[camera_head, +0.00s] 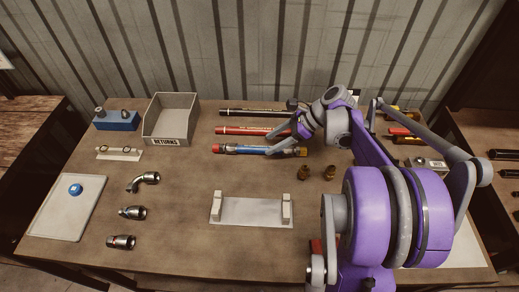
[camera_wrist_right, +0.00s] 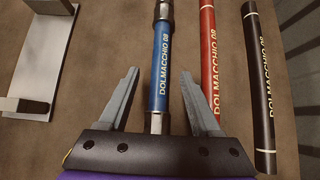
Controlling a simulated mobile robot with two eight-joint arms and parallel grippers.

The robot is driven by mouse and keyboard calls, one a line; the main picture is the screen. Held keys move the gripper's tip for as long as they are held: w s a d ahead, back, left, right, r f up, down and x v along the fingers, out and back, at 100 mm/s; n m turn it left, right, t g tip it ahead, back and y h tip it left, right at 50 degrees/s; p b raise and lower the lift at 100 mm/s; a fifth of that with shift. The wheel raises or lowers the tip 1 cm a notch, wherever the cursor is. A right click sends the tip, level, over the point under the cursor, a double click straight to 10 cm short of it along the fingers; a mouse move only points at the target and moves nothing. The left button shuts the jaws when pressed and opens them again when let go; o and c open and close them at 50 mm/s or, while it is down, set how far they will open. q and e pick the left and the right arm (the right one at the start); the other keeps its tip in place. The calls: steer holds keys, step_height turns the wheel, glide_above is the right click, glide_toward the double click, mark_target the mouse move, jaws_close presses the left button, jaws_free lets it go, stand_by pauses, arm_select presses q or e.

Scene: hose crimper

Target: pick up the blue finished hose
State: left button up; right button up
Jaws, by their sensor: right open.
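The blue hose (camera_head: 245,149) lies on the table below the red and black hoses, with metal fittings and a red tip at its left end. In the right wrist view the blue hose (camera_wrist_right: 161,60) runs between the fingers, its print reading DOLMACCHIO 08. My right gripper (camera_head: 271,145) is open at the right part of this hose. In the wrist view the open fingers (camera_wrist_right: 159,76) lie on either side of it, with gaps on both sides. I cannot tell how far above the table they are. My left gripper is out of view.
A red hose (camera_head: 240,130) and a black hose (camera_head: 250,112) lie parallel behind. A white cradle (camera_head: 250,211) stands in front. Two brass fittings (camera_head: 304,172) are near my right arm. A RETURNS bin (camera_head: 168,140) stands back left.

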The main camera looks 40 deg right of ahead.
mark_target(262, 147)
steer(key=x, duration=0.4)
steer(key=shift+w+a+f, duration=0.1)
steer(key=shift+w+a, duration=0.05)
jaws_close()
stand_by(1.2)
